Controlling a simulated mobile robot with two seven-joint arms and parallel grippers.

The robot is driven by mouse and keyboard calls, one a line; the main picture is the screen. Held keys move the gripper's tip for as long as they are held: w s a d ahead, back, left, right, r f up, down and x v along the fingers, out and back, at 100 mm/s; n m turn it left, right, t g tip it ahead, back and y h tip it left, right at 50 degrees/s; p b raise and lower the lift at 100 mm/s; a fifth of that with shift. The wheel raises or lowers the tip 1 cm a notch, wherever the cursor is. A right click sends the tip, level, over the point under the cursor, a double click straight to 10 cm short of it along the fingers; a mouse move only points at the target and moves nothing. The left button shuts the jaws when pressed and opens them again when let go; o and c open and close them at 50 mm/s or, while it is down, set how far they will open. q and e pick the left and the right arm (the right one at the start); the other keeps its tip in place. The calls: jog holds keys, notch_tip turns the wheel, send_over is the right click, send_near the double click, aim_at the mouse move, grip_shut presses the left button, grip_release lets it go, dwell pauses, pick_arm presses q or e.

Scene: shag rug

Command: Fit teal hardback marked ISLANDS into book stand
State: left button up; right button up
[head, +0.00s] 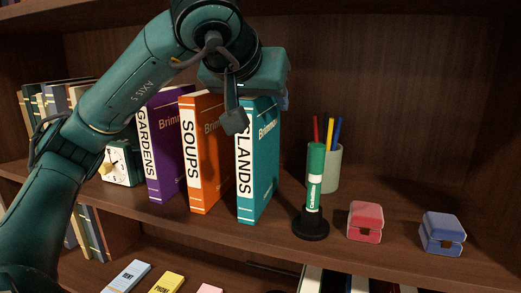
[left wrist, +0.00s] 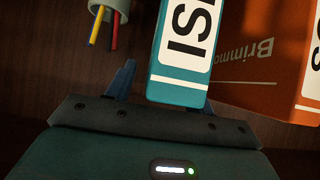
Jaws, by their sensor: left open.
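The teal hardback (head: 259,165) marked ISLANDS stands upright on the shelf, at the right end of a row of three books. My left gripper (head: 268,98) is over the top of this book. It is open, and its body and wrist hide the book's top and the first letter of its title. I cannot make out a book stand. My right gripper is not in view.
The orange SOUPS book (head: 205,155) is close left of the teal one, then the purple GARDENS book (head: 166,145).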

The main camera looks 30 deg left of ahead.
pick_arm(q)
grip_shut()
dwell(0.4)
